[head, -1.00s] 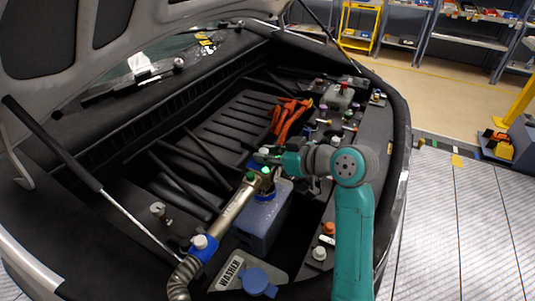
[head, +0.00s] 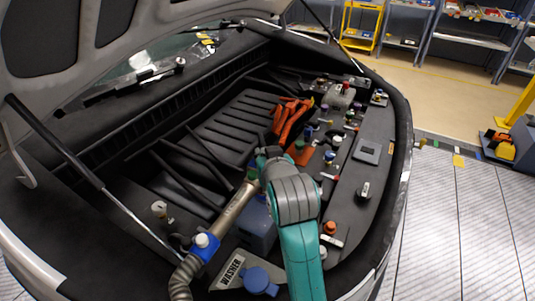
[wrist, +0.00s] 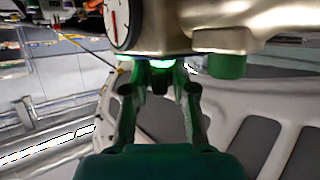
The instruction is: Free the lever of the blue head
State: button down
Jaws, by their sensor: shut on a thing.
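In the head view, a blue head (head: 205,247) with a white knob sits at the lower end of a metal tube (head: 236,207), joined to a ribbed hose. The tube's upper end has a green part (head: 252,173). My gripper (head: 263,163) is at that upper end, partly hidden by my wrist. In the wrist view my gripper's fingers (wrist: 160,77) close on a green part (wrist: 160,63) under a metal body with a round gauge (wrist: 118,22). A second green part (wrist: 227,66) hangs to its right. I cannot make out the blue head's lever.
A bluish tank (head: 256,228) stands below my wrist. A washer plate with a blue cap (head: 259,281) is in front. Orange cables (head: 290,118) lie behind. Small caps and fittings line the right ledge (head: 352,214). The raised hood (head: 130,40) and its strut (head: 55,140) bound the left.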

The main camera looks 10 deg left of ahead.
jog(key=shift+a+m+t+h, duration=0.2)
jog(key=shift+m+t+h, duration=0.1)
jog(key=shift+m+h, duration=1.5)
jog(key=shift+h, duration=0.4)
jog(key=c, duration=0.9)
grip_release()
jog(key=shift+c, duration=0.2)
jog(key=v, duration=1.2)
jog(key=shift+f, duration=0.1)
